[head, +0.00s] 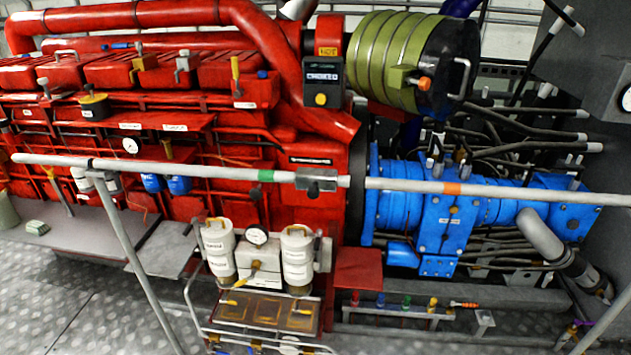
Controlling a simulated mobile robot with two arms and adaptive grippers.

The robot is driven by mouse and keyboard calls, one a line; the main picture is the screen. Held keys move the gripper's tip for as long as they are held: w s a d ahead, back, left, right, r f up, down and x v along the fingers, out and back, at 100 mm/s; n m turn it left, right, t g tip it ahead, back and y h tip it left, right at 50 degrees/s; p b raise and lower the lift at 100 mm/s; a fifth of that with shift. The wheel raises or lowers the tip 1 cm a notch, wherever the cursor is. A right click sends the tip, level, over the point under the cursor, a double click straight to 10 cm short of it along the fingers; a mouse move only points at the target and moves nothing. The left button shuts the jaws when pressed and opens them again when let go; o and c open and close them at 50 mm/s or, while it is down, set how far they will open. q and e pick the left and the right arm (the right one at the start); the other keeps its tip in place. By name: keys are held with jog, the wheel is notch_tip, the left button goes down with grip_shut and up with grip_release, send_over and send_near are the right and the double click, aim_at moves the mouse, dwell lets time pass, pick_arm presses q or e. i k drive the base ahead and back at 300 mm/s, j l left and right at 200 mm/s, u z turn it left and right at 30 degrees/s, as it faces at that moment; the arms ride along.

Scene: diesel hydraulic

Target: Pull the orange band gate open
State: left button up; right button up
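The gate with the orange band (452,188) is a light grey horizontal rail in the head view. It runs from the middle of the picture to the right edge, in front of the blue gearbox-like unit (445,222). Left of that block, a similar rail with a green band (266,175) continues in nearly the same line, so the orange band gate looks closed. Neither of my grippers is in view.
A red engine (150,110) fills the left and middle behind the rails. White canisters (219,250) on a wire-framed stand are below the green-banded rail. A slanted rail post (135,265) stands at left. The metal floor (50,300) is open at lower left.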

aim_at(452, 188)
jog(key=z, duration=0.9)
